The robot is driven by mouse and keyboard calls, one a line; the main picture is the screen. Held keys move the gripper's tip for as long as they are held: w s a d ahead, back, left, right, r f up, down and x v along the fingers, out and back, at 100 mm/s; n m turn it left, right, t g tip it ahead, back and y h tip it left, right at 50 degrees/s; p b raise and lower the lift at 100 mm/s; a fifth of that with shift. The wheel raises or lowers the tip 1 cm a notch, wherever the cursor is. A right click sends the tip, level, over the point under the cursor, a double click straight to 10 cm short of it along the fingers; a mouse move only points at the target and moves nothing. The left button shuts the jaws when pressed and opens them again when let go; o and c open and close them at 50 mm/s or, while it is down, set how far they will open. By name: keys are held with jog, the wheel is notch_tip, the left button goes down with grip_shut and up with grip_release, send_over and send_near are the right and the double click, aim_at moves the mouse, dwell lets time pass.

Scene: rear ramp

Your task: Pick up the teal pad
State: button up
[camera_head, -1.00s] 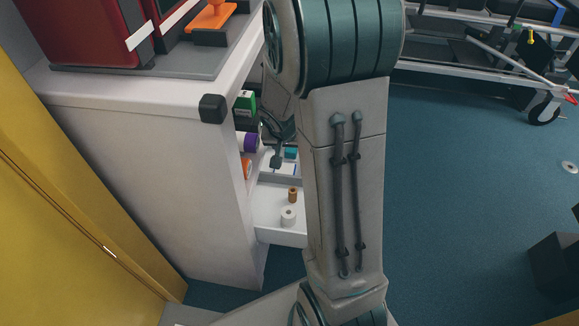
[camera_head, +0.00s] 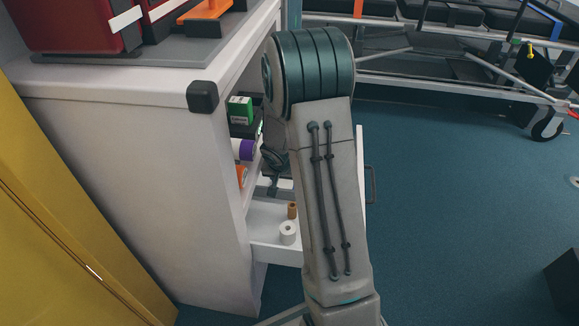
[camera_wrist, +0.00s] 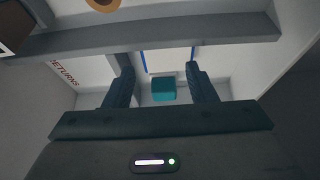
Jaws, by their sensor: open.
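The teal pad (camera_wrist: 163,89) shows in the wrist view as a small block in a white-walled drawer space. My gripper (camera_wrist: 161,82) is open, with one dark finger on each side of the pad and gaps between. I cannot tell whether the fingertips are down to the pad's height. In the head view the pad is hidden behind my arm, and only part of my gripper shows beside the open drawer (camera_head: 262,237).
A white roll (camera_head: 288,232) and a tan roll (camera_head: 292,210) stand in the drawer. A grey divider (camera_wrist: 150,36) crosses the wrist view near a panel marked RETURNS (camera_wrist: 62,72). The white cabinet (camera_head: 130,150) stands left.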

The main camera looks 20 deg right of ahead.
jog(key=w+d+p, duration=0.1)
jog(key=w+p, duration=0.1)
jog(key=w+d+p, duration=0.3)
jog(key=w, duration=0.1)
jog(key=shift+w+d+r+p, duration=0.1)
jog(key=shift+w+d+p, duration=0.05)
jog(key=shift+w+p, duration=0.2)
jog(key=shift+b+x, duration=0.85)
jog(key=shift+x, duration=1.8)
jog(key=c, duration=0.7)
